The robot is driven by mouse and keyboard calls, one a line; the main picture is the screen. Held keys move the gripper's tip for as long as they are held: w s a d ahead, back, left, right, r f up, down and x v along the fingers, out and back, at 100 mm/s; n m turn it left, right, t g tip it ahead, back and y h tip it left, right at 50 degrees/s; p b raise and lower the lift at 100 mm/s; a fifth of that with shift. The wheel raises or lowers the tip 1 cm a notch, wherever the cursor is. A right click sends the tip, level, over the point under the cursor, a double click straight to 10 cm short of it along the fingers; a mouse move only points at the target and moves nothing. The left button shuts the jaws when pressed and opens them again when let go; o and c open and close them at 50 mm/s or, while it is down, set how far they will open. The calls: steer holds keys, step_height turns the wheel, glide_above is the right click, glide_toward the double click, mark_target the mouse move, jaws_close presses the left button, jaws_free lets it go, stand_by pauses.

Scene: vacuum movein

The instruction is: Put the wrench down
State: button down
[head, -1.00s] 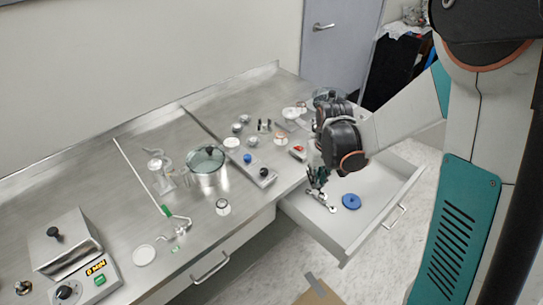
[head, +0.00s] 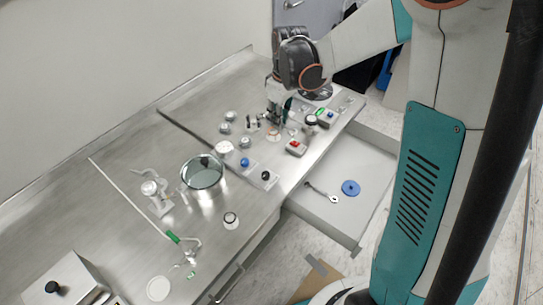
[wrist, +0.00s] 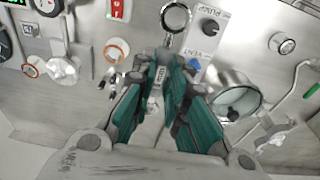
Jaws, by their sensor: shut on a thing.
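My gripper (head: 276,122) is over the back right part of the steel bench, just above the small parts there. In the head view the arm and fingers hide the held thing. A silver tool with a round end (head: 322,192) lies in the open drawer.
The open drawer (head: 350,225) also holds a blue disc (head: 350,187). A red-switch box (head: 297,147), a knob panel (head: 250,168) and a glass vessel (head: 203,175) stand on the bench. Small parts crowd the area around my gripper. The drawer's front part is bare.

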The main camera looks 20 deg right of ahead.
mark_target(276, 162)
step_height(276, 162, down, 18)
steer(key=b, duration=0.4)
steer(key=shift+r, duration=0.25)
steer(key=shift+f, duration=0.15)
steer(key=c, duration=1.6)
jaws_free()
